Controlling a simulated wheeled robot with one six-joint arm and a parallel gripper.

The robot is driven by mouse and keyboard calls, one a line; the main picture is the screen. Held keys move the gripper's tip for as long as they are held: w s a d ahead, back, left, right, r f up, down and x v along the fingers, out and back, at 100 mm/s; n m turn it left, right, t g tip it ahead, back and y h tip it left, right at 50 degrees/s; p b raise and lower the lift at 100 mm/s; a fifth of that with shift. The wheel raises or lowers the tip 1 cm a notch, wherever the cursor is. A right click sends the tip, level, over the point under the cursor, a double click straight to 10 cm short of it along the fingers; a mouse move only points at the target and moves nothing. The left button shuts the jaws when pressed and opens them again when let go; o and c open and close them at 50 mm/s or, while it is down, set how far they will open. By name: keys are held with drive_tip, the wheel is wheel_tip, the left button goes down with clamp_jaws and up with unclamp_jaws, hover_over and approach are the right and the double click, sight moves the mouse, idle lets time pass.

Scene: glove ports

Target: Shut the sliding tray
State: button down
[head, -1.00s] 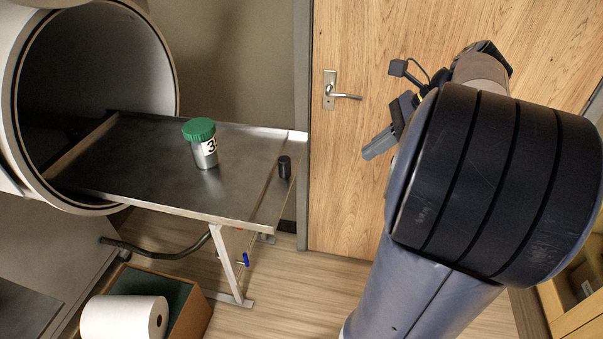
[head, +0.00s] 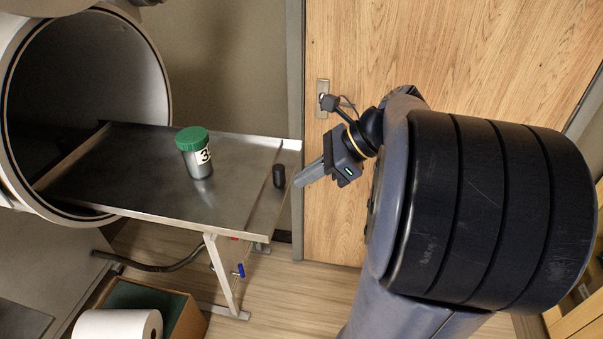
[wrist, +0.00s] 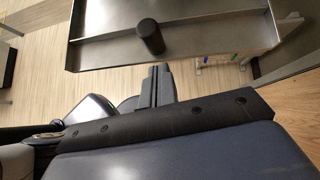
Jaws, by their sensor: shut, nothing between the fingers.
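The sliding tray (head: 150,195) is a flat metal tray that reaches out of the round port (head: 85,75) at the left. A dark upright knob (head: 279,175) stands near its outer end, and it also shows in the wrist view (wrist: 150,37). A jar with a green lid (head: 196,153) and a number label stands on the tray. My gripper (head: 298,181) is shut and empty, just right of the tray's outer end, pointing left toward the knob. In the wrist view its fingers (wrist: 157,72) are together, apart from the tray's edge and the knob.
A leg frame (head: 228,275) stands under the tray's outer end. A wooden door (head: 340,235) is behind my gripper. A box (head: 185,318) and a white paper roll (head: 118,325) are at the lower left. The floor right of the legs is clear.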

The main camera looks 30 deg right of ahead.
drive_tip(key=shift+w+a, duration=0.3)
drive_tip(key=shift+a, duration=0.2)
